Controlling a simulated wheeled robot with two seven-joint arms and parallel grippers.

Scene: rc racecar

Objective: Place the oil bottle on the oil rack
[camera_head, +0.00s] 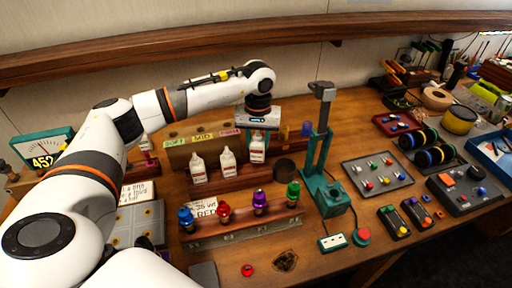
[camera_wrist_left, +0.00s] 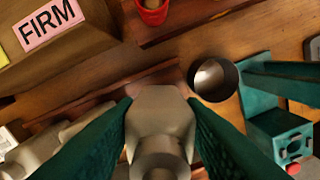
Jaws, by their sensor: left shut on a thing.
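My left gripper (camera_head: 258,133) reaches in from the upper left and points down. In the left wrist view its two green fingers (camera_wrist_left: 160,100) are shut on a white oil bottle (camera_wrist_left: 160,125). That bottle also shows in the head view (camera_head: 257,150), upright at the right end of the reddish-brown oil rack (camera_head: 228,183). Its base looks slightly higher than its neighbours'; whether it touches the rack I cannot tell. Two more white bottles stand to its left, one in the middle (camera_head: 228,163) and one at the left (camera_head: 198,168). My right gripper is not in view.
A wooden block with SOFT, MID and FIRM labels (camera_head: 205,153) stands behind the bottles. A dark round cup (camera_head: 285,170) and a green press-like stand (camera_head: 325,185) are close on the right. A rack with several coloured-cap bottles (camera_head: 243,228) stands in front.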

